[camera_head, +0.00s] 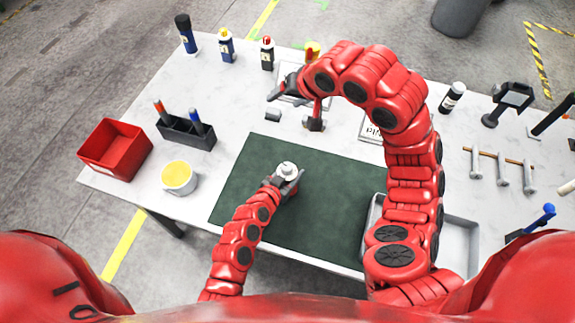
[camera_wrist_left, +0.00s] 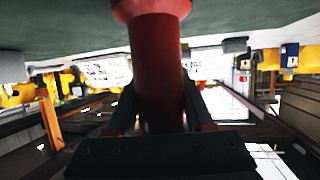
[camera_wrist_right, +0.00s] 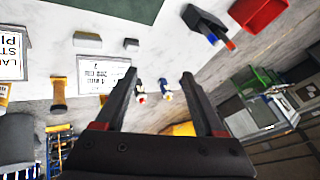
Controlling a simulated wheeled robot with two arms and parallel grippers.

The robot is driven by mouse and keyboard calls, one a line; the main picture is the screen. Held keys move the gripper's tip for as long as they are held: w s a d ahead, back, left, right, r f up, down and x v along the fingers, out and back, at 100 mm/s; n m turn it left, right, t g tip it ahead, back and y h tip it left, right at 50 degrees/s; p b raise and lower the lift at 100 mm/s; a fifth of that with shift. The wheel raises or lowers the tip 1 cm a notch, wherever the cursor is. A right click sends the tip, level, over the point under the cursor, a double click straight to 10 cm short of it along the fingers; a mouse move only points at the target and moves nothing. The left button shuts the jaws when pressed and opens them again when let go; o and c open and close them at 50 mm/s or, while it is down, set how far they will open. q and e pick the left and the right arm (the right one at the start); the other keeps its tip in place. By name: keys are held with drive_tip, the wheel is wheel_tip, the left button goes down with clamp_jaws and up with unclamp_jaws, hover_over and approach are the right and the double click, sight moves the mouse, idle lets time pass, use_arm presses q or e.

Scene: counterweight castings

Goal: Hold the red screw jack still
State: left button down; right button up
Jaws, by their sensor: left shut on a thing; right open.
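The red screw jack stands on the dark green mat (camera_head: 325,205), its pale metal top (camera_head: 288,170) showing above my left gripper in the head view. My left gripper (camera_head: 284,185) is shut on the jack, around its body. In the left wrist view the red column of the jack (camera_wrist_left: 158,65) rises between the two fingers, with a wider red flange at the picture's top edge. My right gripper (camera_head: 279,92) is open and empty over the back of the table, away from the jack. Its spread fingers also show in the right wrist view (camera_wrist_right: 157,82).
A red bin (camera_head: 115,150), a dark pen holder (camera_head: 187,135) and a can with yellow contents (camera_head: 178,178) stand at left. Several bottles line the back edge. A metal tray (camera_head: 460,240) lies at right.

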sight(287, 167)
drive_tip(key=s+f+n+g+h, duration=0.15)
drive_tip(key=s+f+h, duration=0.25)
drive_tip(key=s+f, duration=0.6)
drive_tip(key=shift+n+t, duration=0.25)
drive_tip(key=x, duration=0.6)
drive_tip(key=d+x, duration=0.1)
drive_tip(key=x, duration=0.1)
drive_tip(key=shift+s+a+f, duration=0.1)
drive_tip(key=shift+s+f, duration=0.15)
drive_tip(key=shift+f, duration=0.3)
drive_tip(key=shift+x, duration=0.85)
drive_tip(key=shift+w, duration=0.15)
drive_tip(key=shift+r, duration=0.1)
clamp_jaws()
